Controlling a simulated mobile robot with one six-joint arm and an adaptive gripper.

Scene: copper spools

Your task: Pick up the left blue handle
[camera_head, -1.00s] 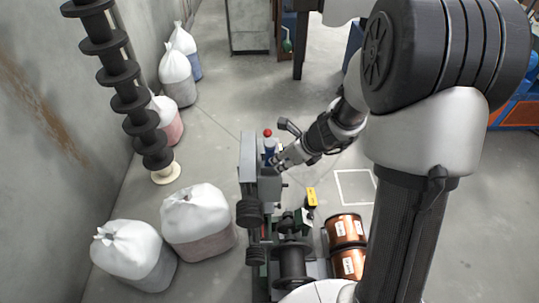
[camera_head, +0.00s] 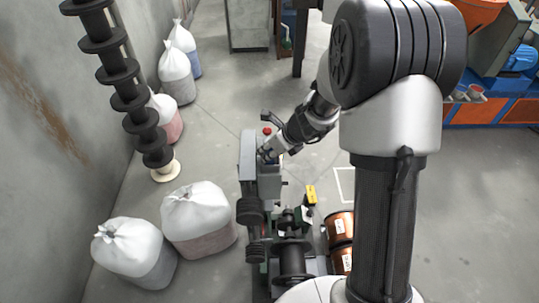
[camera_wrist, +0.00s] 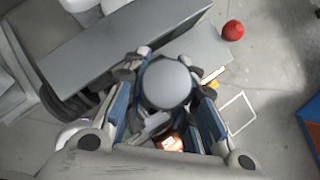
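A grey round top, apparently the end of the blue handle (camera_wrist: 167,82), sits between my fingers in the wrist view. In the head view the handle is hidden behind my gripper (camera_head: 268,153). My gripper (camera_wrist: 166,105) is open around it, with one finger on each side; whether either finger touches it I cannot tell. A red ball knob (camera_wrist: 232,30) stands to the upper right, apart from my fingers. It also shows in the head view (camera_head: 267,130).
A grey machine housing (camera_head: 247,160) stands just left of my gripper. Black spools (camera_head: 292,262) and copper spools (camera_head: 341,226) are nearer. A yellow box (camera_head: 311,194) is to the right. White sacks (camera_head: 197,220) stand on the floor at left.

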